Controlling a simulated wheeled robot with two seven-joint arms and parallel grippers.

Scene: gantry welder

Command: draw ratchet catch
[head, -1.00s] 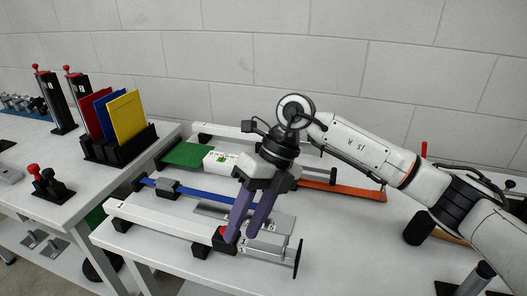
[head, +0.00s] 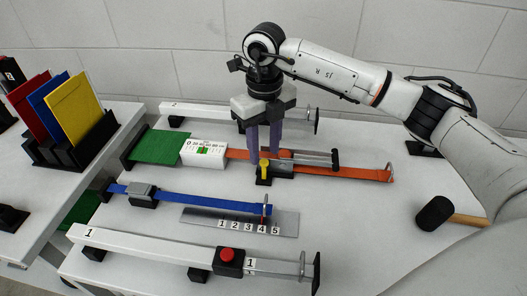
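An orange strap (head: 350,171) runs across the back part of the table into a black ratchet body with a metal handle (head: 310,157). A small yellow catch (head: 264,167) stands on a black block at the ratchet's left end. My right gripper (head: 264,155) points down just behind the yellow catch, with its two purple fingers apart. Its fingertips are partly hidden by the ratchet, and I cannot tell if they touch it. My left gripper is not in view.
In front are a blue strap (head: 200,199), a numbered metal plate (head: 230,222) and a white rail (head: 150,243) with a red button (head: 227,255). A black-headed mallet (head: 434,213) lies right.

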